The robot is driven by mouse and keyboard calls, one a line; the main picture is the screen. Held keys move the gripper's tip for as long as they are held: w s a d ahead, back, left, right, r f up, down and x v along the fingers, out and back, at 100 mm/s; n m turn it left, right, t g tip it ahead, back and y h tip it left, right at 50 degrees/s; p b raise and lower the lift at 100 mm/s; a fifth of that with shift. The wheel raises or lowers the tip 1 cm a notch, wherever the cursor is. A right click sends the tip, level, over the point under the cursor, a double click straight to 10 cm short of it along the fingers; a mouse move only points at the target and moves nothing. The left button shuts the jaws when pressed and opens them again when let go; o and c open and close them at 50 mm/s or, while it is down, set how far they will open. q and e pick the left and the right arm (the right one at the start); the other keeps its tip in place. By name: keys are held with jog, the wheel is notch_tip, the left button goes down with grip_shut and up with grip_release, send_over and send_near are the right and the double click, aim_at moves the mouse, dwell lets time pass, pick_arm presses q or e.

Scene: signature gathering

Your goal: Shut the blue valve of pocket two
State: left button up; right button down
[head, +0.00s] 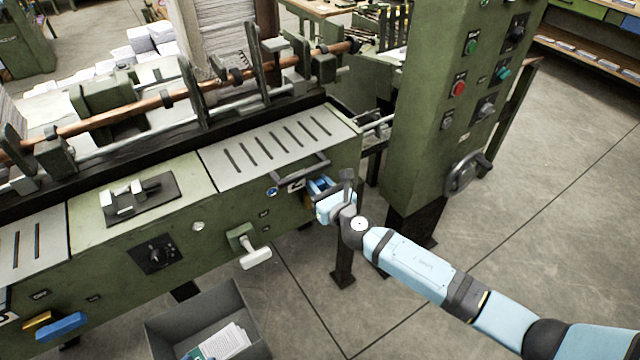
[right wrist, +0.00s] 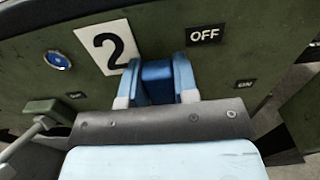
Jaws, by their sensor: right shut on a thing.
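The blue valve (right wrist: 157,78) of pocket two sits on the green machine's front panel, beside a white plate with a black 2 (right wrist: 107,45). My right gripper (right wrist: 158,92) is shut on the valve, one finger on each side of it. An OFF label (right wrist: 204,35) is to the right of the fingers in the right wrist view. In the head view my right gripper (head: 320,187) is at the machine's right front end and covers most of the valve. The valve's exact angle is hard to tell. My left gripper is not in view.
A white-handled lever (head: 256,257) sticks out left of the gripper. Another blue valve (head: 62,326) is at the lower left. A grey bin (head: 208,310) with papers stands on the floor. A green control column (head: 440,110) with a handwheel (head: 463,173) rises to the right.

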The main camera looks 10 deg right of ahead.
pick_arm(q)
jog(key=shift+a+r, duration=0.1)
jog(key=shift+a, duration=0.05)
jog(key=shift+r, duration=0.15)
pick_arm(e)
jog(key=c, duration=0.9)
grip_release()
jog(key=shift+s+d, duration=0.2)
jog(key=shift+s, duration=0.25)
jog(key=v, duration=1.2)
jog(key=shift+s+d, duration=0.1)
jog(key=shift+s, duration=0.3)
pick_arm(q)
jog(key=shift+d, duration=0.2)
